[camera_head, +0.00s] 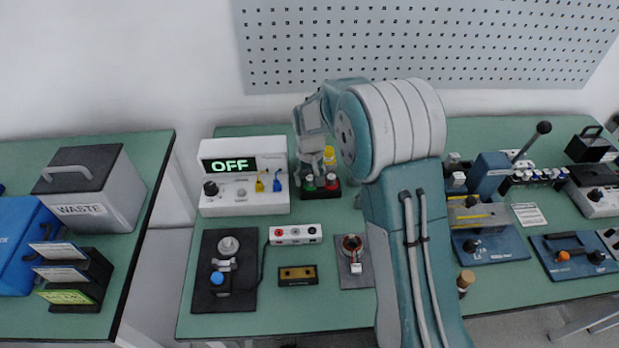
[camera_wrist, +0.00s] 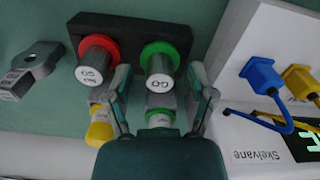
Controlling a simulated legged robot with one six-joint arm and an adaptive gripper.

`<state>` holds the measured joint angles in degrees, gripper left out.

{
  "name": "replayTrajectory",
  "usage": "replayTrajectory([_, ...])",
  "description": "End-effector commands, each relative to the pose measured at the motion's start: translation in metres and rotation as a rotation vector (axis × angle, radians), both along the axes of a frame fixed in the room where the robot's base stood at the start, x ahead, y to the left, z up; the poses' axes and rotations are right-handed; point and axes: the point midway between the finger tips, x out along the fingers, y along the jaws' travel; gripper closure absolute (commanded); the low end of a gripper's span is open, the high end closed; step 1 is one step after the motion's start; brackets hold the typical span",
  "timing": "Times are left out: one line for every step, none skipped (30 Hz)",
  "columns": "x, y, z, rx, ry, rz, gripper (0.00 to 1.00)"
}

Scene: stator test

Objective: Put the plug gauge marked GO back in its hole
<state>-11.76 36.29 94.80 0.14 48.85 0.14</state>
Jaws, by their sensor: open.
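The plug gauge with the green collar (camera_wrist: 163,62) stands in a black block (camera_wrist: 128,22), its handle end bearing a white GO label in the wrist view. In the head view its green collar (camera_head: 309,183) shows at the block's left. Beside it in the block stands the gauge with the red collar (camera_wrist: 97,62), also labelled. Both collars appear to rest at the block's top. My gripper (camera_wrist: 160,84) is open, its fingers to either side of the green-collared gauge's handle end. I cannot tell whether they touch it. In the head view my gripper hangs over the block (camera_head: 347,193).
A yellow-capped bottle (camera_wrist: 99,126) and a green-banded bottle (camera_wrist: 158,120) stand close behind the gauges. A white box with an OFF display (camera_head: 240,175) is to the left. A grey part with a hole (camera_wrist: 30,70) lies beside the block.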

Motion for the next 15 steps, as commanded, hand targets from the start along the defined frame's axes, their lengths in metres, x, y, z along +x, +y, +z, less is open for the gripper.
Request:
replayTrajectory([0.000, 0.000, 0.000, 0.000, 0.001, 0.000, 0.29])
replayTrajectory([0.000, 0.000, 0.000, 0.000, 0.000, 0.000, 0.29])
replayTrajectory([0.000, 0.000, 0.002, 0.000, 0.000, 0.000, 0.29])
replayTrajectory([0.000, 0.000, 0.004, 0.000, 0.000, 0.000, 0.29])
replayTrajectory([0.000, 0.000, 0.007, 0.000, -0.001, 0.000, 0.29])
replayTrajectory([0.001, 0.000, 0.012, 0.001, -0.003, 0.000, 0.29])
replayTrajectory([0.001, 0.000, 0.017, 0.001, -0.004, 0.000, 0.29])
replayTrajectory([0.001, 0.000, 0.023, 0.001, -0.004, 0.000, 0.29])
replayTrajectory([0.001, 0.000, 0.030, 0.001, -0.005, 0.000, 0.29])
replayTrajectory([0.001, 0.001, 0.037, 0.001, -0.005, 0.000, 0.29])
replayTrajectory([0.001, 0.001, 0.043, 0.001, -0.006, 0.000, 0.29])
replayTrajectory([0.001, 0.001, 0.052, 0.001, -0.004, 0.000, 0.29])
replayTrajectory([0.001, 0.001, 0.058, 0.001, -0.005, 0.000, 0.29])
replayTrajectory([0.001, 0.001, 0.065, 0.001, -0.005, 0.000, 0.29])
replayTrajectory([0.002, 0.001, 0.073, 0.000, -0.005, 0.000, 0.29])
